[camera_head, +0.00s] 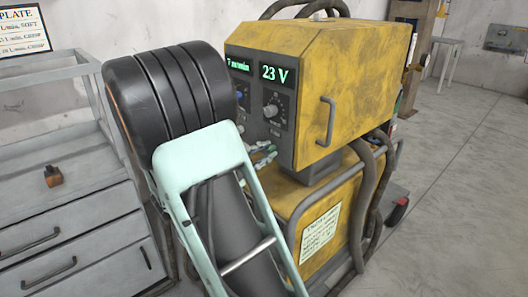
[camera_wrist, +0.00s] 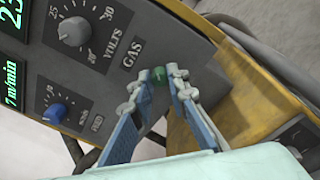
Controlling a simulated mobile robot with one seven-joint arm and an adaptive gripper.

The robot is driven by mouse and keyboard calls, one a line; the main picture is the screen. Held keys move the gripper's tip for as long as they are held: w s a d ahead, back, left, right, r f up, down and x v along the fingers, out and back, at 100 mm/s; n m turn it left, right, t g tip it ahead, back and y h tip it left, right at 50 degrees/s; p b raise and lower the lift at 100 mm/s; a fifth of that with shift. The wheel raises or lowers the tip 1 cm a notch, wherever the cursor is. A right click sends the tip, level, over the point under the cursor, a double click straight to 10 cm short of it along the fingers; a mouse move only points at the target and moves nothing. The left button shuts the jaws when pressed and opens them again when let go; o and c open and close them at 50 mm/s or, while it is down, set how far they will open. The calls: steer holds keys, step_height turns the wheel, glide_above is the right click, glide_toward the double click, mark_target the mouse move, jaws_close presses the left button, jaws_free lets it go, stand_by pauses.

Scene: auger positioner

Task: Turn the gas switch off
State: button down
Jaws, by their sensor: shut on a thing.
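The gas switch (camera_wrist: 159,77) is a small green part beside the GAS label on the dark front panel of the yellow welding machine (camera_head: 365,60). In the wrist view my gripper (camera_wrist: 158,83) has its two fingers on either side of the switch and is shut on it. The fingers hide part of the switch, and I cannot tell its position. In the head view my gripper (camera_head: 265,152) reaches the lower part of the panel, and the switch cannot be made out there.
A volts knob (camera_wrist: 75,31) and a blue feed knob (camera_wrist: 55,112) sit close by on the panel. The displays read 23 V (camera_head: 274,74) and 7 m/min (camera_head: 239,65). Cables (camera_head: 363,200) hang at the machine's right side. A grey drawer cabinet (camera_head: 75,215) stands at left.

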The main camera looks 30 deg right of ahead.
steer(key=n+p, duration=0.2)
steer(key=p, duration=0.1)
steer(key=n+p, duration=0.2)
steer(key=p, duration=0.1)
steer(key=shift+r, duration=0.4)
steer(key=n+p, duration=0.2)
steer(key=p, duration=0.2)
steer(key=n+p, duration=0.3)
steer(key=shift+g+y+p, duration=0.3)
steer(key=shift+g+p, duration=0.05)
steer(key=shift+g, duration=0.05)
steer(key=n+p, duration=0.4)
steer(key=p, duration=0.1)
steer(key=shift+w+g, duration=0.15)
steer(key=shift+g, duration=0.15)
steer(key=n+p, duration=0.3)
steer(key=shift+f+g, duration=0.25)
steer(key=shift+g, duration=0.05)
steer(key=shift+n, duration=0.4)
steer(key=c, duration=1.8)
jaws_free()
steer(key=shift+c, duration=0.2)
steer(key=shift+a, duration=0.1)
